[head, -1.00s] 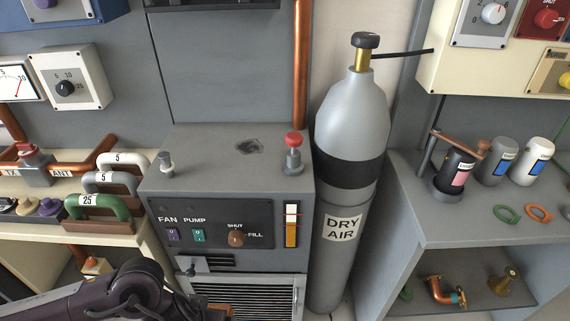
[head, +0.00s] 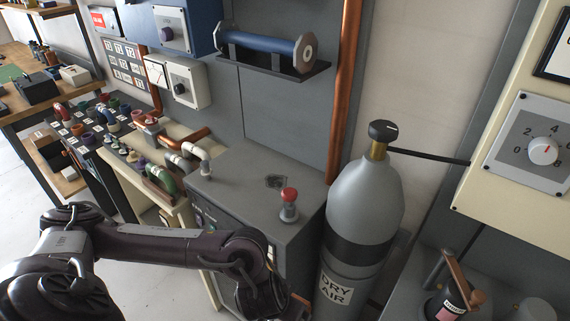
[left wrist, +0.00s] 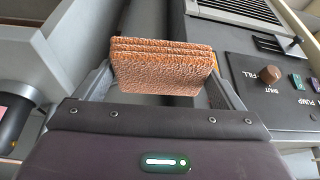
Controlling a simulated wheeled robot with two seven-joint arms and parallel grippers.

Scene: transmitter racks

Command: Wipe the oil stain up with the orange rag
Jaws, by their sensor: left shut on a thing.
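The oil stain (head: 275,182) is a dark patch on the grey top of the cabinet (head: 235,187), in the middle of the head view, beside a red-capped valve. My left gripper (left wrist: 160,80) is shut on the folded orange rag (left wrist: 160,65), which shows large between its fingers in the left wrist view. In the head view my left arm reaches across the cabinet's front, and only a small orange edge of the rag (head: 300,298) shows low down. The rag is apart from the stain, lower and nearer to me. My right gripper is out of view.
The red-capped valve (head: 289,204) stands up from the cabinet top just right of the stain. A grey-white pipe fitting (head: 205,168) rises on its left. The dry air cylinder (head: 364,215) stands close at the right. A blue roller (head: 264,48) sits on a wall bracket above.

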